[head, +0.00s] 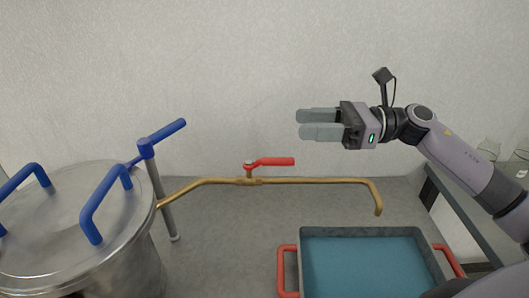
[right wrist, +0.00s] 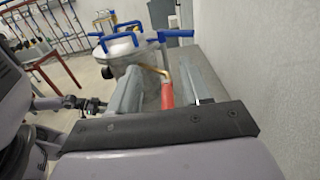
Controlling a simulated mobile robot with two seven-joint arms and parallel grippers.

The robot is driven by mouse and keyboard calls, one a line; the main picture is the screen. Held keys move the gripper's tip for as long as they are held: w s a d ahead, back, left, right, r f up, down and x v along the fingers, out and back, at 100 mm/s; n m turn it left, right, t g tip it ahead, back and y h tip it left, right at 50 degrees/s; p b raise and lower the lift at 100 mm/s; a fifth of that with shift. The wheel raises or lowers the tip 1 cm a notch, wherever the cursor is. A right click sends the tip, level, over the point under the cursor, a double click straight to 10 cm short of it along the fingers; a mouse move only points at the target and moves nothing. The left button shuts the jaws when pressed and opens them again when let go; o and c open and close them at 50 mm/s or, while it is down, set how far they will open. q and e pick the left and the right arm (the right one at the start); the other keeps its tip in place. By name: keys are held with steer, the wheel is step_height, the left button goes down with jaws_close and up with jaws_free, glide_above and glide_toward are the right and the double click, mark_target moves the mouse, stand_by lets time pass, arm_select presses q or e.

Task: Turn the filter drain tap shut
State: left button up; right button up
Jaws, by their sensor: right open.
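The drain tap has a red lever (head: 272,161) on a brass pipe (head: 310,181) that runs from a steel vessel (head: 60,225) on the left. The lever points right, lying along the pipe. My right gripper (head: 302,124) is open and empty, up and right of the lever in the head view, with its fingers pointing left. In the right wrist view the red lever (right wrist: 167,95) shows in the gap between the fingers, beyond them. No contact shows. My left gripper is not seen in the head view.
Below the pipe's downturned end stands a tray (head: 300,262) of blue liquid with red handles (head: 287,270). Blue handles (head: 107,200) stand on the vessel lid, and a blue-topped post (head: 160,190) rises beside it. A grey bench (head: 450,205) is at right. The wall is behind.

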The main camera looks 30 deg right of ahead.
glide_toward(271, 158)
steer(key=x, duration=0.2)
steer(key=shift+w+a+f+p, duration=0.1)
steer(key=shift+w+a+p, duration=0.05)
steer(key=shift+a+p, duration=0.2)
steer(key=p+x, duration=0.2)
steer(key=x, duration=0.4)
steer(key=shift+w+a, duration=0.35)
steer(key=shift+a, duration=0.2)
jaws_close()
